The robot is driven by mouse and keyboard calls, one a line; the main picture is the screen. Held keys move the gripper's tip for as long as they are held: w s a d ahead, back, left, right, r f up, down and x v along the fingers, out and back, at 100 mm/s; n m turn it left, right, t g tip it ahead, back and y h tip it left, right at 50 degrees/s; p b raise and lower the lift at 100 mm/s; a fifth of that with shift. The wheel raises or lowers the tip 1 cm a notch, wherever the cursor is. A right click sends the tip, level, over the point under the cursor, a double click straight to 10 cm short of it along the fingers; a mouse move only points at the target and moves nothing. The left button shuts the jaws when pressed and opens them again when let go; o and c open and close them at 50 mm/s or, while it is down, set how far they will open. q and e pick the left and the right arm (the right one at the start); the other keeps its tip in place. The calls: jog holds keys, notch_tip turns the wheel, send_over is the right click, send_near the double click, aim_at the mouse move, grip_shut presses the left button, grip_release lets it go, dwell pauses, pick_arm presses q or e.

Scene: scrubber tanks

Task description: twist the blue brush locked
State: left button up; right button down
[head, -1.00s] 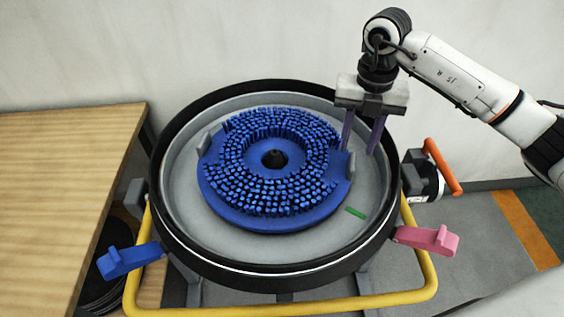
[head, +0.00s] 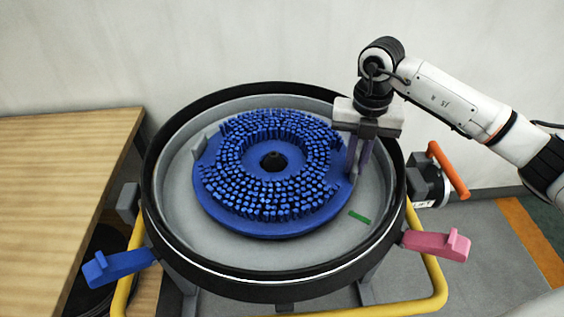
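The blue brush (head: 283,232), a round disc with rings of bristles facing up and a dark hole at its centre, lies flat in the round tank (head: 190,233). A grey lug (head: 199,146) stands at the brush's left edge; the lug at its right edge is mostly hidden by my gripper. My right gripper (head: 357,172) points down at that right edge. Its two purple fingers are close together around the right lug and look shut on it. A green mark (head: 359,217) lies on the tank floor, just below and right of the gripper. My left gripper is not in view.
The tank has a raised black rim around my fingers. Blue (head: 121,266) and pink (head: 437,244) levers stick out at its front left and right. An orange handle (head: 448,170) is at the right, a wooden table (head: 55,200) at the left. A yellow rail (head: 437,285) runs below.

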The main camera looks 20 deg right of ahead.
aim_at(347, 192)
jog(key=shift+w+a+r, duration=0.1)
jog(key=shift+w+r, duration=0.05)
jog(key=shift+r, duration=0.1)
jog(key=shift+s+a, duration=0.1)
jog(key=shift+s, duration=0.15)
jog(key=shift+s+a+f+m+p, duration=0.1)
jog(key=shift+s+a+m+p, duration=0.35)
jog(key=shift+s+m+p, duration=0.25)
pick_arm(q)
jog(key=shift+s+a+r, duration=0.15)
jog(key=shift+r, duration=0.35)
pick_arm(e)
jog(key=shift+s+a, duration=0.15)
jog(key=shift+s, duration=0.15)
jog(key=shift+f, duration=0.1)
jog(key=shift+s+m, duration=0.1)
jog(key=shift+m, duration=0.2)
jog(key=shift+s+a+m+p, duration=0.55)
jog(key=shift+s+a+m, duration=0.15)
jog(key=shift+s+a, duration=0.15)
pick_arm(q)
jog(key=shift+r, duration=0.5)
pick_arm(e)
jog(key=shift+s+a, duration=0.1)
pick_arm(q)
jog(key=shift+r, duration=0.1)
